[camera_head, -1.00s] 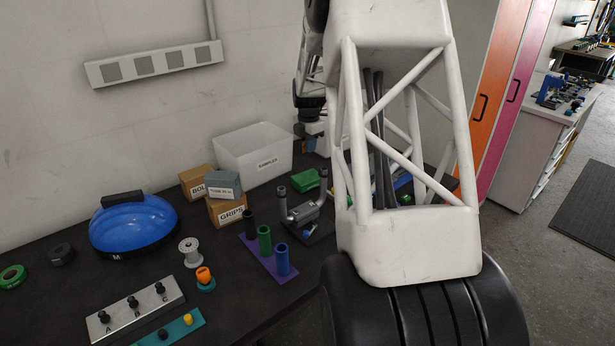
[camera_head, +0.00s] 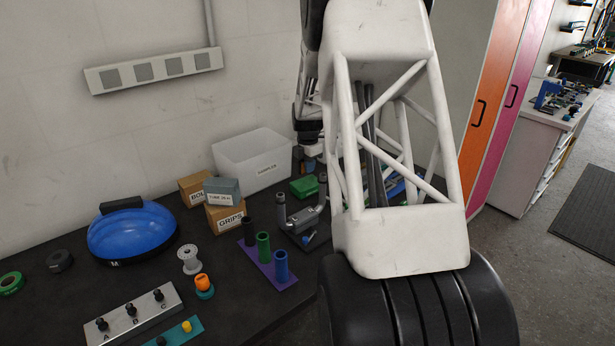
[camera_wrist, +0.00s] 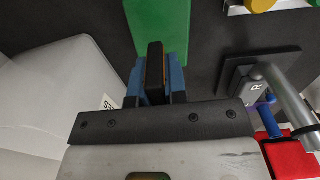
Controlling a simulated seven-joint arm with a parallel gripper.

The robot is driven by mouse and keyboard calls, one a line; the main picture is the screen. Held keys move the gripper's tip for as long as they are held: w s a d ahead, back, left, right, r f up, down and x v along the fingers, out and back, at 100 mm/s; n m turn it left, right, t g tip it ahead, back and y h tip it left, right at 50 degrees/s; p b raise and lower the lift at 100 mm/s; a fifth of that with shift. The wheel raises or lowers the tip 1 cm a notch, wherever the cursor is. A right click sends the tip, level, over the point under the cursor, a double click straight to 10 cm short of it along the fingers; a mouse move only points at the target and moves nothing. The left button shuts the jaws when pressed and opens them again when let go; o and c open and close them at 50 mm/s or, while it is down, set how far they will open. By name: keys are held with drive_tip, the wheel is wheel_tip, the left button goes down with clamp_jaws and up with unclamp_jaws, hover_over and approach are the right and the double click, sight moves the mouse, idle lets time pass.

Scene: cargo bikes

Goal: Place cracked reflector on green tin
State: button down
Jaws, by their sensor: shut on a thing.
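The green tin (camera_head: 304,187) lies on the dark bench beside the white bin, and its flat green face also shows at the top of the wrist view (camera_wrist: 160,28). My gripper (camera_wrist: 156,78) has blue fingers shut on a thin dark piece with an amber edge, apparently the cracked reflector (camera_wrist: 155,62). In the wrist view the piece overlaps the near end of the tin; I cannot tell whether they touch. Any crack is not visible. In the head view my arm hides most of the gripper and the held piece.
The white bin (camera_head: 228,158) stands close to the left of the gripper. A grey metal fixture with upright posts (camera_head: 303,217) stands in front of the tin. A red block (camera_wrist: 290,158) is at lower right in the wrist view. Boxes (camera_head: 225,216) stand farther left.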

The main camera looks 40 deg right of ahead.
sight(307, 182)
drive_tip(key=shift+f, duration=2.15)
drive_tip(key=shift+f, duration=0.1)
drive_tip(key=c, duration=1.1)
unclamp_jaws()
drive_tip(key=shift+c, duration=0.2)
wheel_tip(307, 182, up, 12)
drive_tip(key=shift+r, duration=0.1)
